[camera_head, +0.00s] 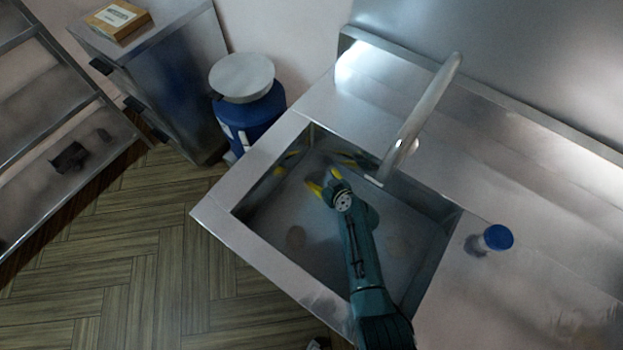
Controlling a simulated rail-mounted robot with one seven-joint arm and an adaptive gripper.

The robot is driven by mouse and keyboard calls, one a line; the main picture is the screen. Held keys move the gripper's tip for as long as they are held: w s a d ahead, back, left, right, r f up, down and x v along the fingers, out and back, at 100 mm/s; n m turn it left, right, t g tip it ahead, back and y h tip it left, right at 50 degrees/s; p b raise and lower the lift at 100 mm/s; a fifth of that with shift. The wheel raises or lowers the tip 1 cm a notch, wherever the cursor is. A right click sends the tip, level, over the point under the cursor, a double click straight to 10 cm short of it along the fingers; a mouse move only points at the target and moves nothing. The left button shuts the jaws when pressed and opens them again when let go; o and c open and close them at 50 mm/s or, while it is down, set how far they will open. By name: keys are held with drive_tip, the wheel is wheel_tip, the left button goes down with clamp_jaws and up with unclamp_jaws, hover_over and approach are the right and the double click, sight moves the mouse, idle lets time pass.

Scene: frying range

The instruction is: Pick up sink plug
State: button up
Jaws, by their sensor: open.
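My gripper (325,180) reaches down into the steel sink basin (250,205), near its far left corner. Its two yellow fingertips are apart, and I see nothing between them. A small, dull brownish round thing (296,237) lies on the basin floor, left of my arm and nearer the front than my fingertips; it may be the sink plug, but it is too dim to be sure. A faint round patch (398,246) shows on the floor right of my arm. My arm hides part of the basin between them.
A curved faucet (425,110) rises at the basin's back edge. A small blue-lidded container (498,237) stands on the counter to the right. A blue bin (250,115) with a grey lid stands left of the sink. Basin walls surround my gripper.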

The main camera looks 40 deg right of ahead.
drive_tip(key=shift+x, duration=0.8)
drive_tip(key=shift+s+a, duration=0.15)
drive_tip(key=c, duration=1.2)
drive_tip(key=shift+c, duration=0.2)
